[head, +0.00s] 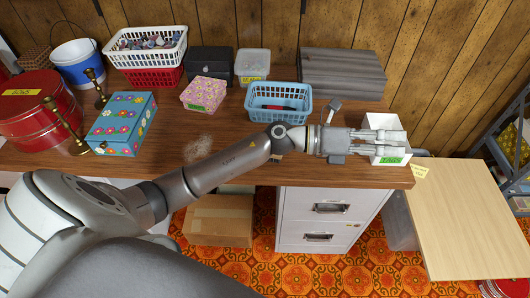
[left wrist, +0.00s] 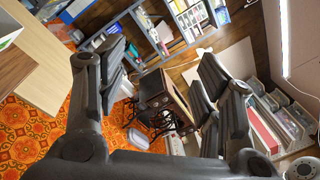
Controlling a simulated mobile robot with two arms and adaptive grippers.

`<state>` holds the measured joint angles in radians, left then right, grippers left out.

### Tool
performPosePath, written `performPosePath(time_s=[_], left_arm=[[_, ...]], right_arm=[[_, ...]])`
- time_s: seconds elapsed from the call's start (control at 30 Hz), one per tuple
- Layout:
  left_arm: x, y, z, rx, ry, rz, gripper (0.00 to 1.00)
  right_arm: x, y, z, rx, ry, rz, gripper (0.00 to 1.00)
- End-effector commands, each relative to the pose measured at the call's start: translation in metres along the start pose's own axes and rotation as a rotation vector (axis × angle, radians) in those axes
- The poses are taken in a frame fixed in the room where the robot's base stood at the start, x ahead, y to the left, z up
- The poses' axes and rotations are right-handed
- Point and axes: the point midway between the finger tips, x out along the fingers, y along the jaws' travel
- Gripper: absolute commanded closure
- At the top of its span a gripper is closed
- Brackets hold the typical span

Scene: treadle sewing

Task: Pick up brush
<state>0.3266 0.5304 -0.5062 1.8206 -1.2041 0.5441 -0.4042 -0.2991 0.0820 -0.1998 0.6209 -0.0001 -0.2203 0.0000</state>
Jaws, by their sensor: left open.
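I cannot make out a brush for certain in either view. My left gripper (head: 400,141) is open and reaches to the right at the right end of the wooden desk (head: 255,172). In the head view its fingers overlap a small white box (head: 372,122) with a green label; I cannot tell whether they touch it. In the left wrist view the fingers of my left gripper (left wrist: 163,65) are spread wide with nothing between them. A small red item (head: 283,108) lies in the blue basket (head: 263,101), partly hidden. My right gripper is not in view.
A floral box (head: 122,122), a pink box (head: 203,94), a red tin (head: 42,118) and a white basket (head: 125,43) stand on the left. Grey boards (head: 343,72) lie at the back. A light wooden panel (head: 465,215) is right of the desk. The desk's middle front is clear.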

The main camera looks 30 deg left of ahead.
Motion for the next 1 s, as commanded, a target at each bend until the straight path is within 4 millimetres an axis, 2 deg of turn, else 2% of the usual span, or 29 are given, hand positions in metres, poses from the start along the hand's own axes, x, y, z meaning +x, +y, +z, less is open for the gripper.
performPosePath(time_s=[0.07, 0.17, 0.27, 0.3, 0.37, 0.5, 0.6, 0.7, 0.83, 1.0], left_arm=[[-0.003, 0.01, -0.015, 0.163, 0.178, 0.018, 0.39], [-0.019, 0.032, -0.035, 0.347, 0.417, 0.059, 0.39], [-0.049, 0.063, -0.044, 0.502, 0.659, 0.125, 0.39], [-0.065, 0.076, -0.044, 0.554, 0.757, 0.159, 0.39], [-0.093, 0.096, -0.039, 0.62, 0.904, 0.216, 0.39], [-0.166, 0.131, -0.013, 0.708, 1.221, 0.37, 0.39], [-0.213, 0.142, 0.01, 0.717, 1.395, 0.471, 0.39], [-0.246, 0.145, 0.027, 0.704, 1.511, 0.545, 0.39], [-0.268, 0.146, 0.037, 0.685, 1.582, 0.59, 0.39], [-0.273, 0.161, 0.021, 0.679, 1.596, 0.592, 0.39]], right_arm=[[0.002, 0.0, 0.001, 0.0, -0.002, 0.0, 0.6], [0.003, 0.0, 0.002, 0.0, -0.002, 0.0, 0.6], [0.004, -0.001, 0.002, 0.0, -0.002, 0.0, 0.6], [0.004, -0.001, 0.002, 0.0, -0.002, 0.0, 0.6], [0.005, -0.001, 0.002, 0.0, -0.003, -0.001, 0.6], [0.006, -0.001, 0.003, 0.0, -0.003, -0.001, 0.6], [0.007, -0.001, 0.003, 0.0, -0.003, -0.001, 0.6], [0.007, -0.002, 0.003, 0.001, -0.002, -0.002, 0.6], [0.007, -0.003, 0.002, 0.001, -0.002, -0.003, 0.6], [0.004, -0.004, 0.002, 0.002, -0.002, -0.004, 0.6]])
